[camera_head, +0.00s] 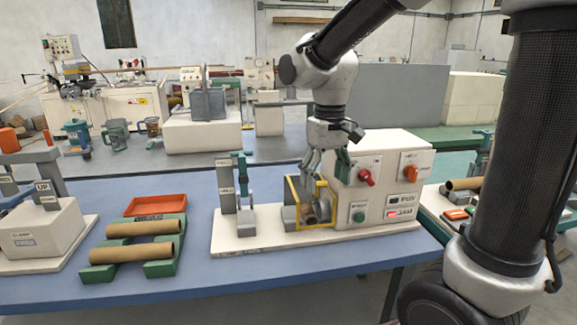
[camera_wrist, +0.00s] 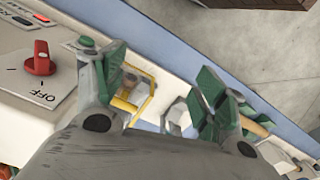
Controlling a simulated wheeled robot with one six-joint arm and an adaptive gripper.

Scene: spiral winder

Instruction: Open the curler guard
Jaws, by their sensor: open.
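The curler guard (camera_head: 316,225) is a yellow frame around a grey curler head on the white winder base. It looks closed over the front of the head. It also shows in the wrist view as a yellow frame (camera_wrist: 148,100), partly hidden by one finger. My gripper (camera_head: 325,172) is open and empty, fingers pointing down, just above and at the top of the guard. In the wrist view my gripper (camera_wrist: 160,85) has its green-padded fingers spread, with the guard near the left finger. Whether a finger touches the guard cannot be told.
The control box (camera_head: 375,185) stands close to the right, with a red knob (camera_head: 366,178), an orange knob (camera_head: 410,173) and a lit red lamp. A grey and green stand (camera_head: 243,190) is left of the guard. Brown tubes (camera_head: 134,252) lie on a green rack further left.

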